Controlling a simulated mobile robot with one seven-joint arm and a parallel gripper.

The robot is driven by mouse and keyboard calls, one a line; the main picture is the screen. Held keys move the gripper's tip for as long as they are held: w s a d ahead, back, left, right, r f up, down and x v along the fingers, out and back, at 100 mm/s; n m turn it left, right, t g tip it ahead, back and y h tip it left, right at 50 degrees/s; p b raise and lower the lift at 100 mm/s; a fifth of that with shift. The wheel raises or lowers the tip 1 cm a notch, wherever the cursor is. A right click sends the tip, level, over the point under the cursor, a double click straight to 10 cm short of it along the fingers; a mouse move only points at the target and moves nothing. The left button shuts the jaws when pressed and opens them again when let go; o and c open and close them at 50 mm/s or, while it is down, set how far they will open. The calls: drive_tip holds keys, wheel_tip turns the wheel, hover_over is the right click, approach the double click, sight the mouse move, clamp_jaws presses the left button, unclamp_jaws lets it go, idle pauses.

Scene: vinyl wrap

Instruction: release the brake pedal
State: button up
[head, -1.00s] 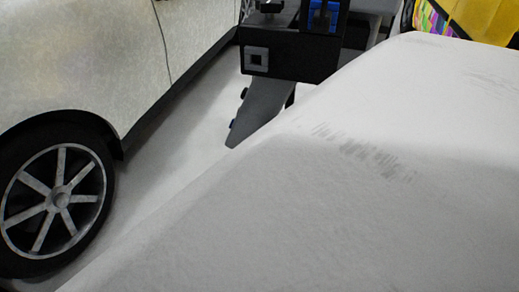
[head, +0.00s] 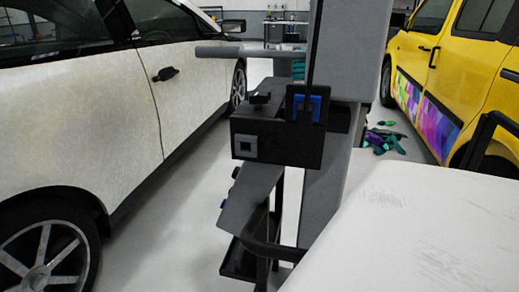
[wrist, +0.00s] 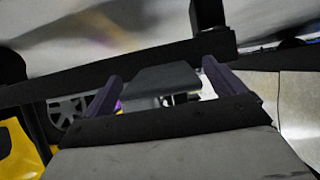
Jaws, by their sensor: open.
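A dark machine with a black box (head: 277,135) stands in the middle of the head view, beside a grey upright column (head: 350,110). A sloping grey plate (head: 250,200) with small blue parts on its edge hangs below the box. I cannot tell which part is the brake pedal. In the wrist view my gripper (wrist: 162,72) is open, its two dark purple fingers apart. A flat dark grey plate (wrist: 162,80) shows between them, beyond the tips; I see no contact. I cannot tell whether it is the pedal. I cannot make out my gripper in the head view.
A pale car (head: 120,130) stands at the left, a yellow car (head: 430,75) at the back right. Colourful scraps (head: 382,140) lie on the floor near the yellow car. Bare floor (head: 190,220) runs between the pale car and the machine.

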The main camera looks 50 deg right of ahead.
drive_tip(key=shift+r, duration=0.1)
wheel_tip(320, 180, up, 20)
drive_tip(key=p, duration=0.8)
